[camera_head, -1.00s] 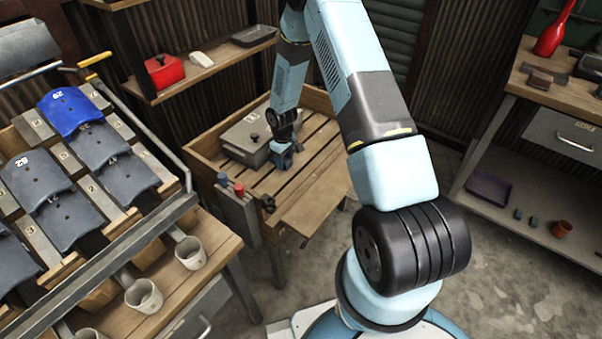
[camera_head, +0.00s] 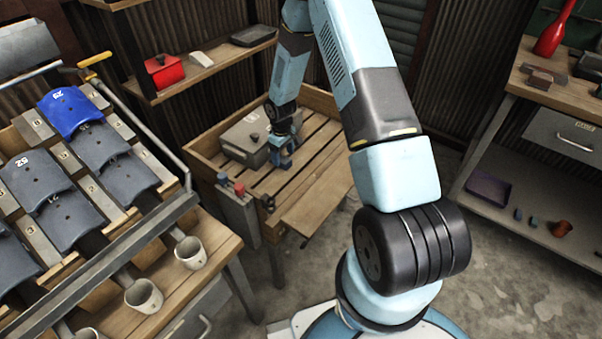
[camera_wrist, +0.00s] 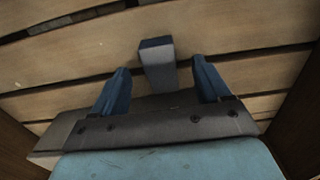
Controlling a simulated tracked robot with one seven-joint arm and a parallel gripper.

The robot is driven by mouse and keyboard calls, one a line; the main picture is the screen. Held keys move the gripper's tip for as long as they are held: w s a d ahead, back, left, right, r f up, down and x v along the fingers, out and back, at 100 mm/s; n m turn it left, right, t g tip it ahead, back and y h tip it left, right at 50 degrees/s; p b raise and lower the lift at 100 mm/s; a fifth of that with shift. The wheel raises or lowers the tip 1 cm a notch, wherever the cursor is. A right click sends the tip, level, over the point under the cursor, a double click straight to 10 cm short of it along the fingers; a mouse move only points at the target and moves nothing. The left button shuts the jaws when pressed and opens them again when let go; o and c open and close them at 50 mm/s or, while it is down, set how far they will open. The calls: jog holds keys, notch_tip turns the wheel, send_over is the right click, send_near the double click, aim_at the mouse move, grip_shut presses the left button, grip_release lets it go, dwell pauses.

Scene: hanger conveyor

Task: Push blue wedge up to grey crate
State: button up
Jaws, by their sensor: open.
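The grey crate (camera_head: 240,142) sits with its lid on top on the slatted wooden bench, to the left of my gripper (camera_head: 281,159) in the head view. My gripper points down, low over the slats close beside the crate. In the wrist view its two blue fingers (camera_wrist: 161,76) are spread apart. A small blue-grey block (camera_wrist: 158,64), which looks like the blue wedge, lies on the slats between the fingertips, with space on both sides. In the head view the wedge cannot be told apart from the fingers. Whether it touches the crate cannot be seen.
The slatted bench (camera_head: 325,150) has raised wooden sides and free slats to the right of my gripper. A red and a blue peg (camera_head: 239,189) stand at its front left corner. Shelves stand at right.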

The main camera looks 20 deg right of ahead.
notch_tip(320, 180, up, 11)
jog(key=shift+f, duration=0.2)
jog(key=shift+w, duration=0.1)
dwell(0.4)
jog(key=s+d+r+m+t, duration=0.1)
jog(key=s+r, duration=0.3)
jog(key=r, duration=0.6)
jog(key=s+d+r+m+t+h, duration=0.15)
jog(key=s+r, duration=0.25)
jog(key=r, duration=0.5)
jog(key=s+d+r+m+y, duration=0.15)
jog(key=s+r, duration=0.25)
jog(key=r, duration=0.6)
jog(key=s+r+m+t, duration=0.1)
jog(key=s+r, duration=0.4)
jog(key=s, duration=0.7)
jog(key=s+d+r+m+t, duration=0.1)
jog(key=s+r, duration=0.5)
jog(key=s, duration=0.6)
jog(key=shift+d+r+m+t, duration=0.3)
jog(key=shift+m+t, duration=0.25)
jog(key=shift+m, duration=0.05)
